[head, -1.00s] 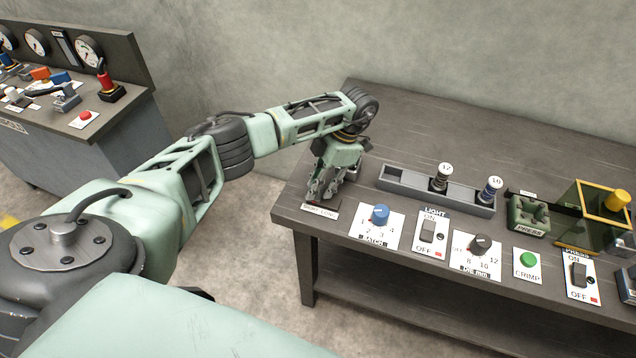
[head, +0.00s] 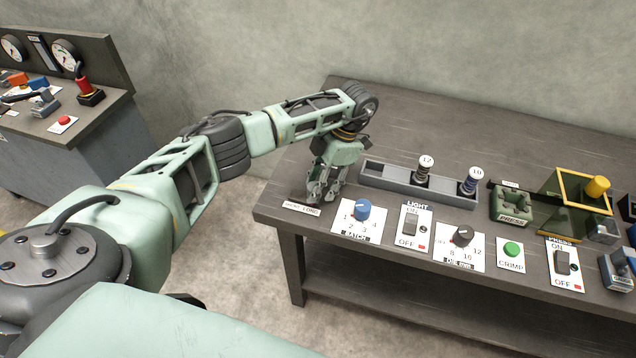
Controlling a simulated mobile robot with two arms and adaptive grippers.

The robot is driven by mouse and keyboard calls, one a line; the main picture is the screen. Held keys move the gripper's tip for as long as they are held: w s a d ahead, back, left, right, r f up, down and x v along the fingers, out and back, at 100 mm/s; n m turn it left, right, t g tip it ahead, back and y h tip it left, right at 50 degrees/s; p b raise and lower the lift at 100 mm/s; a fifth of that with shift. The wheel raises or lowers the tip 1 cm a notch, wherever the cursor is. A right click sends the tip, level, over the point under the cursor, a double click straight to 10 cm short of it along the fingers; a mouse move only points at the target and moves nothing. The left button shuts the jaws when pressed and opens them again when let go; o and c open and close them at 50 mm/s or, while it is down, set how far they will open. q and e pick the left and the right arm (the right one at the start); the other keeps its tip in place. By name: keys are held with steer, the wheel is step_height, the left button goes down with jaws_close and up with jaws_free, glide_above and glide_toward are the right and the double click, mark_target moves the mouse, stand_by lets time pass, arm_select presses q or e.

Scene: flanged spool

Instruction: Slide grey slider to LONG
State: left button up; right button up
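The slider's label plate (head: 302,208) lies at the left front corner of the table, with small lettering that seems to end in LONG. My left gripper (head: 322,196) points down right behind this plate, its fingertips low near the tabletop towards the plate's right end. The fingers and hand cover the slider, so I cannot see the grey knob or its exact position. I cannot tell whether the fingers are closed on it. My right gripper is not in view.
Right of the gripper stand a blue BATCH knob (head: 362,210), a LIGHT switch (head: 410,225) and a dark dial (head: 463,236). A grey tray (head: 400,184) with two spools lies behind them. A green press fixture (head: 513,205) is farther right. The table's back left is clear.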

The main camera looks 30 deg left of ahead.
arm_select(q)
steer(key=v, duration=1.2)
